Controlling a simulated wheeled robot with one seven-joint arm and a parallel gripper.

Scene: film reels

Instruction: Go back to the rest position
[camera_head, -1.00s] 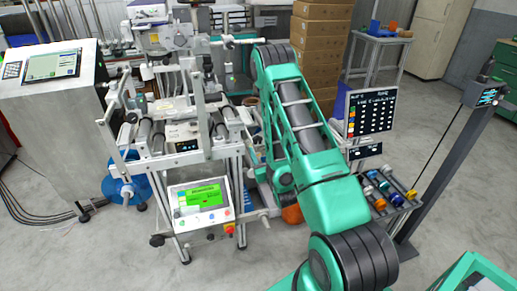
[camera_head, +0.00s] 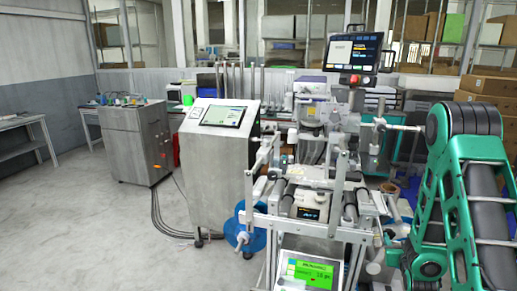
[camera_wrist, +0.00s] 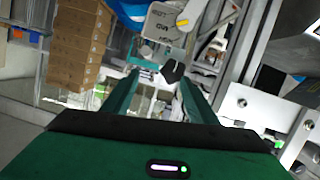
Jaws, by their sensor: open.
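My gripper (camera_wrist: 158,90) shows in the wrist view, its two green fingers spread apart. Nothing is held between the fingers. Behind them are a blurred white part with dark lettering and metal frame pieces. In the head view my green arm stands raised at the right edge, and the gripper itself is not visible there. The machine frame with rollers (camera_head: 322,228) stands left of the arm, and a green-lit screen (camera_head: 309,275) is at its lower front.
A steel cabinet (camera_head: 215,175) with a slanted screen stands left of the machine. A grey cabinet (camera_head: 135,145) is farther left. Cardboard boxes (camera_wrist: 78,45) are stacked at the left in the wrist view. The floor (camera_head: 90,230) at the left is clear.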

